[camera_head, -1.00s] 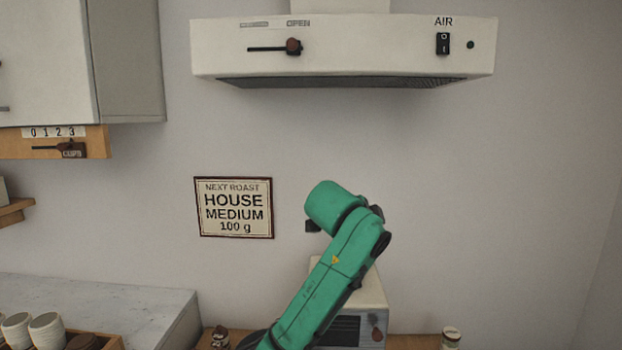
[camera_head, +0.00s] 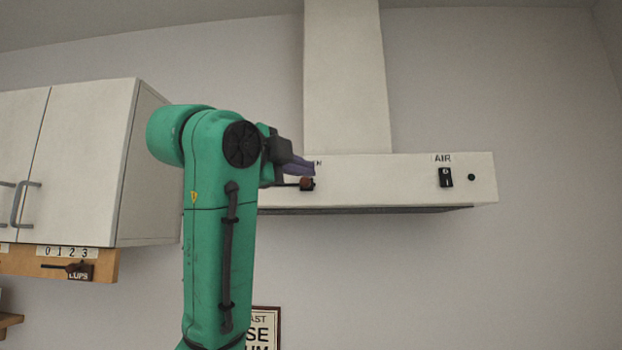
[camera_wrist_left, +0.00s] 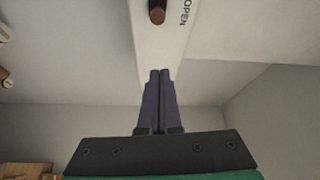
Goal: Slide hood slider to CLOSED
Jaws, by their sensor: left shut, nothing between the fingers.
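The hood slider knob (camera_head: 307,184) is a small brown-red knob at the right end of a dark slot on the white hood's front. In the left wrist view the knob (camera_wrist_left: 157,15) sits near the top, beside the word OPEN. My left gripper (camera_head: 308,167) is raised in front of the hood, close to the knob and slightly above it in the head view. Its purple fingers (camera_wrist_left: 160,75) are together and empty, and a gap shows between their tips and the knob in the wrist view. My arm hides the left part of the hood and its CLOSED label. My right gripper is out of view.
The hood (camera_head: 400,190) also carries an AIR switch (camera_head: 446,177) to the right. The roast sign (camera_head: 265,330) is partly hidden behind my arm.

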